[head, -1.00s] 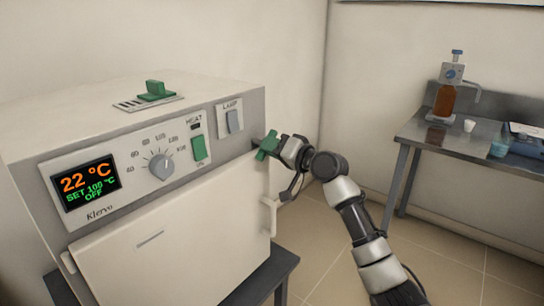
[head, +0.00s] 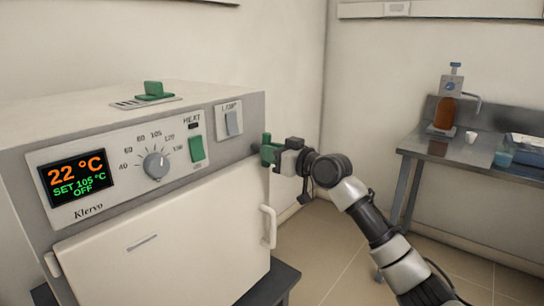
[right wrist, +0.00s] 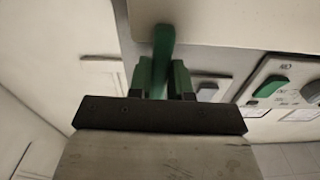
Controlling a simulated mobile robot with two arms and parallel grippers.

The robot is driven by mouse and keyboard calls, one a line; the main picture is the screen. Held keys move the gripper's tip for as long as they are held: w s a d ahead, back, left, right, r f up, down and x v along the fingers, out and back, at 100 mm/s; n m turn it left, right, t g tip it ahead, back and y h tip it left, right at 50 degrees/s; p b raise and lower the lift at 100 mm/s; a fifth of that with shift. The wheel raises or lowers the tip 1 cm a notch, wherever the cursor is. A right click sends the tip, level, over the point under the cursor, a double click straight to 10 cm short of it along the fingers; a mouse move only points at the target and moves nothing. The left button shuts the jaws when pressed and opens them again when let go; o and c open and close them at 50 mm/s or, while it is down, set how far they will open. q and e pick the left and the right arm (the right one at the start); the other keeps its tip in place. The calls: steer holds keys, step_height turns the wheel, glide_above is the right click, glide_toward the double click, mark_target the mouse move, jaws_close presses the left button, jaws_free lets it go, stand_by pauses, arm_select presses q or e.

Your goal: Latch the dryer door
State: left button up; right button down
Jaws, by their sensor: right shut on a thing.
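The dryer (head: 120,100) stands at the left in the head view. Its white door (head: 160,250) lies against the front and looks shut, with a white handle (head: 268,227) at its right edge. My right gripper (head: 269,150) is at the dryer's upper right front edge, above the handle. In the right wrist view its green fingers (right wrist: 160,80) are shut around a green lever (right wrist: 163,42), apparently the door latch. The fingers partly hide the lever, and its pivot is unclear. My left gripper is out of view.
The dryer's panel has a display (head: 76,184), a dial (head: 156,166), a green heat switch (head: 196,148) and a lamp switch (head: 232,123). A green vent slider (head: 153,90) is on top. A side table (head: 450,151) with a bottle (head: 445,112) stands at the right. Floor between is clear.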

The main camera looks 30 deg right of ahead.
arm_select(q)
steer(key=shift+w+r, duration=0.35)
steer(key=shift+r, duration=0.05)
arm_select(e)
steer(key=shift+f+n, duration=0.1)
steer(key=shift+n, duration=0.3)
steer(key=c, duration=1)
jaws_free()
steer(key=shift+c, duration=0.2)
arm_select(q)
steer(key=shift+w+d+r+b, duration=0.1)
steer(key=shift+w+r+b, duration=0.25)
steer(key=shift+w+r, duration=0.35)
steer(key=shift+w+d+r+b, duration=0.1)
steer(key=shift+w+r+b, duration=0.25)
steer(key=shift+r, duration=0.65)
arm_select(e)
steer(key=v, duration=1)
steer(key=shift+s+d, duration=0.2)
steer(key=shift+s, duration=0.15)
